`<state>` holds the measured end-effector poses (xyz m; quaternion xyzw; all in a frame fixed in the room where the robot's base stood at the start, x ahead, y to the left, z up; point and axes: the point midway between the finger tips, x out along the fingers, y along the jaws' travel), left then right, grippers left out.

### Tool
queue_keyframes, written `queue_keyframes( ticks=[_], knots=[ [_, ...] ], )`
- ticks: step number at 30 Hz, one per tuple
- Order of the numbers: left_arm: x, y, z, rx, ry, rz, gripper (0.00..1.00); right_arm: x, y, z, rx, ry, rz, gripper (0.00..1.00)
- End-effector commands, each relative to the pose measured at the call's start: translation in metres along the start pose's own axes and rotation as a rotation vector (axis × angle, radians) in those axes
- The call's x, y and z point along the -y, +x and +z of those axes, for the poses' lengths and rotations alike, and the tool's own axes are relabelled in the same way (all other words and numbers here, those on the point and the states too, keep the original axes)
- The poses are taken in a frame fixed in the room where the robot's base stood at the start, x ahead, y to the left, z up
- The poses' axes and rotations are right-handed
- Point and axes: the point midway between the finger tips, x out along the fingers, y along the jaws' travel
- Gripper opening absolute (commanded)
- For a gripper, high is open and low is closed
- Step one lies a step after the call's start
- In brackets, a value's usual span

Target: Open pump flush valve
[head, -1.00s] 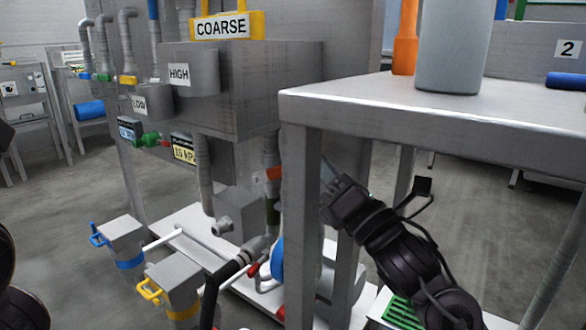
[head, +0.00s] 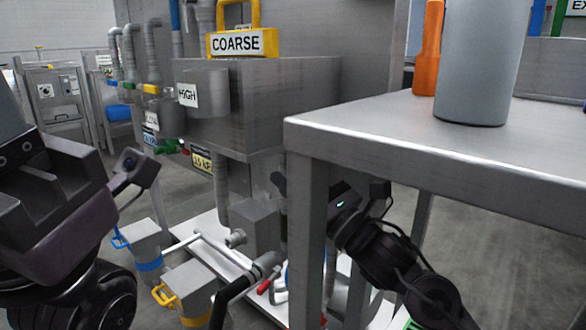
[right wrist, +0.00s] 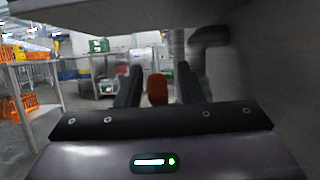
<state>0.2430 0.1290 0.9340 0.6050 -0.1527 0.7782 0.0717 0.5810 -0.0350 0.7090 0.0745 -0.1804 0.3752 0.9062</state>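An orange-red block-like piece (right wrist: 157,88), perhaps the valve handle, stands between the two dark fingers of my right gripper (right wrist: 158,80) in the right wrist view. The fingers are apart, with a gap showing on both sides of the piece. In the head view my right gripper (head: 283,187) reaches behind the table leg toward the machine's pipes, and that piece is hidden there. A red handle (head: 265,287) shows lower down on the pipework. My left gripper (head: 130,170) is at the left of the head view; its finger opening is unclear.
The steel table (head: 400,135) stands close on the right, carrying a grey cylinder (head: 480,65) and an orange bottle (head: 427,50). Its front leg (head: 306,240) is beside my right arm. The machine (head: 280,100) bears a COARSE sign (head: 238,43). Two canisters stand low at left.

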Motion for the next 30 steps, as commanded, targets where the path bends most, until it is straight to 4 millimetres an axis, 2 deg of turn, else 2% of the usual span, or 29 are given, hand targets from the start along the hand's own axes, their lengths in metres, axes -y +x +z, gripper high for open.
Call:
queue_keyframes(
  ticks=[9, 17, 18, 28, 30],
  knots=[
    [-0.0012, -0.0012, 0.0012, 0.004, -0.004, 0.002, 0.36, -0.0001, 0.0042, -0.0009, -0.001, 0.0, 0.0, 0.35],
    [-0.0013, -0.001, 0.001, 0.003, -0.004, 0.002, 0.36, -0.0001, 0.004, -0.0007, -0.001, 0.0, 0.0, 0.02],
    [-0.0013, -0.001, 0.001, 0.003, -0.004, 0.002, 0.36, -0.0001, 0.004, -0.0008, -0.001, 0.0, 0.0, 0.0],
    [-0.0009, 0.0049, 0.0012, -0.001, -0.005, 0.004, 0.36, -0.0002, 0.0059, 0.0022, -0.011, 0.0, 0.001, 0.0],
    [-0.0028, 0.0024, 0.0084, 0.021, -0.018, 0.007, 0.36, -0.0006, 0.009, 0.0056, -0.035, -0.001, 0.002, 0.0]
  ],
)
